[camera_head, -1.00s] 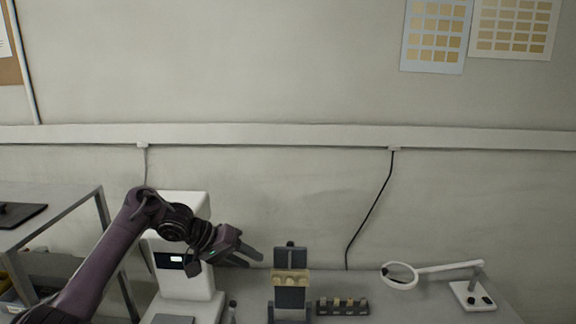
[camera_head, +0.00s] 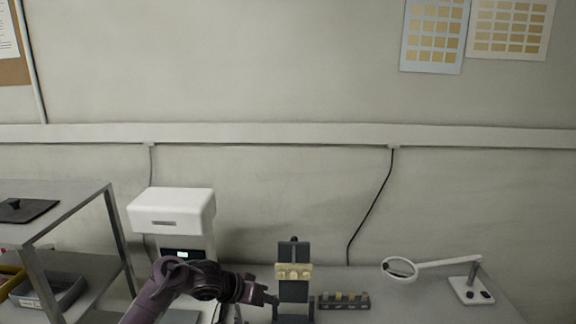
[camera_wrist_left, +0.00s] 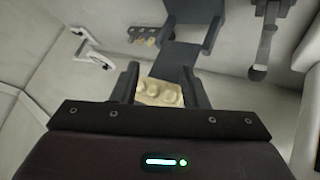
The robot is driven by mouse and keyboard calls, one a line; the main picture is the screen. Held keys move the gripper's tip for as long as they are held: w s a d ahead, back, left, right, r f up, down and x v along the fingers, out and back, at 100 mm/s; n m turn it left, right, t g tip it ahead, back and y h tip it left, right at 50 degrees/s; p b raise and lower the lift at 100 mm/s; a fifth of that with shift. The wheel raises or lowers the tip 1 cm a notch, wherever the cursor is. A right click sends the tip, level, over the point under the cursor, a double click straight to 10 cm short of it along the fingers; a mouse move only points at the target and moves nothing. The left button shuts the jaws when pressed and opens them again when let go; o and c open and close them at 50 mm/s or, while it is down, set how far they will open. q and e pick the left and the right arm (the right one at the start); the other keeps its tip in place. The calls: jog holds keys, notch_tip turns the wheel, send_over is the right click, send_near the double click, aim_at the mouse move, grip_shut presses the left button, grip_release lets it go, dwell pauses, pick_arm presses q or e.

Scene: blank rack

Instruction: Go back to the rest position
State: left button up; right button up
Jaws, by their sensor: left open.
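My left gripper (camera_head: 268,299) is low in the head view, just left of a dark upright stand (camera_head: 294,290). A cream toothed block (camera_head: 294,271) sits across the front of the stand. In the left wrist view the two dark fingers (camera_wrist_left: 160,68) are open. A cream block (camera_wrist_left: 160,92) shows between them, with the dark stand (camera_wrist_left: 180,54) beyond. I cannot tell whether the fingers touch the block. My right gripper is in neither view.
A small dark rack (camera_head: 344,308) with several cream pieces stands right of the stand. A magnifier lamp (camera_head: 468,284) is further right. A white machine (camera_head: 172,212) stands behind my left arm. A grey shelf (camera_head: 70,205) is at the left. The wall behind is flat.

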pick_arm(q)
jog(key=s+a+f+t+y, duration=0.1)
jog(key=s+f+y, duration=0.1)
jog(key=s+f, duration=0.3)
jog(key=s+a+f+t+y, duration=0.1)
jog(key=s+a+f+y, duration=0.1)
jog(key=s, duration=0.5)
jog(key=s+a+r+n+g+y, duration=0.15)
jog(key=s+a, duration=0.35)
jog(key=s, duration=0.7)
jog(key=s+a+r+n+g+y, duration=0.1)
jog(key=s+a+r+g+y, duration=0.3)
jog(key=s, duration=0.7)
notch_tip(320, 180, down, 34)
jog(key=s+a+h+b, duration=0.1)
jog(key=h+b, duration=0.2)
jog(key=s+a+f+b, duration=0.1)
jog(key=s+a+f, duration=0.1)
jog(key=s+f, duration=0.8)
jog(key=s+a+f+b, duration=0.1)
jog(key=s+f, duration=0.9)
jog(key=f, duration=0.2)
jog(key=shift+s+a+g+y, duration=0.25)
jog(key=shift+a+g+y, duration=0.1)
jog(key=shift+g, duration=0.1)
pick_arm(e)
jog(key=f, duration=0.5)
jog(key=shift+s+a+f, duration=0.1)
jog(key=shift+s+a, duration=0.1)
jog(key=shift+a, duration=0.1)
